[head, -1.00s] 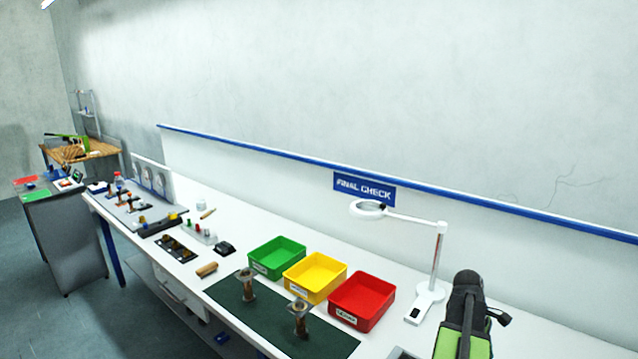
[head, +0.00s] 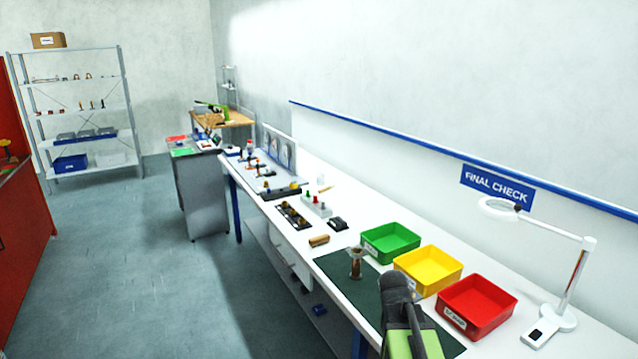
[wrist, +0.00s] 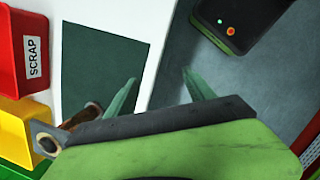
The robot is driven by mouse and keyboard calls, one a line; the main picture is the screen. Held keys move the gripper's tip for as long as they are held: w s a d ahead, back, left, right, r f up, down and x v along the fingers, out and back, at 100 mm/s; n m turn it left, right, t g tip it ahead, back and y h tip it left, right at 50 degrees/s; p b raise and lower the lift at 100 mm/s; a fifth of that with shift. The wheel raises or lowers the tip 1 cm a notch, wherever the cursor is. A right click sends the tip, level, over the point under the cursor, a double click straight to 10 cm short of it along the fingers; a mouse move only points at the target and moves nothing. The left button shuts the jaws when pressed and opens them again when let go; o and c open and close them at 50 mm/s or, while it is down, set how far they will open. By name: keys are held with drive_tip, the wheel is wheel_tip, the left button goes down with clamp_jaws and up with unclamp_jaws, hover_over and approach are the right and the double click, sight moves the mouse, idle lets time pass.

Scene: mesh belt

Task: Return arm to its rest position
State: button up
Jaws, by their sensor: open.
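My arm (head: 405,325), green with a dark top, rises at the bottom of the head view in front of the green mat's right part. My gripper's jaws are not clear there. In the wrist view my gripper (wrist: 160,76) shows two green fingers well apart, with nothing between them. It hangs over the bench's front edge and the floor. A brown-and-metal flanged part (head: 356,262) stands upright on the dark green mat (head: 345,280). A similar part (wrist: 85,118) shows at the left of the wrist view, partly hidden by my gripper body.
Green (head: 390,242), yellow (head: 428,270) and red (head: 476,303) bins stand behind the mat. A ring lamp (head: 565,315) stands right of them. Small parts lie along the bench to the left. The floor (head: 130,260) left of the bench is clear. A red cabinet (head: 20,240) stands far left.

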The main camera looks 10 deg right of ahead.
drive_tip(key=a+f+m+t+y, duration=0.1)
drive_tip(key=a+m+y, duration=0.1)
drive_tip(key=a+m, duration=0.8)
drive_tip(key=s+a, duration=0.1)
drive_tip(key=a, duration=0.4)
drive_tip(key=shift+f, duration=0.25)
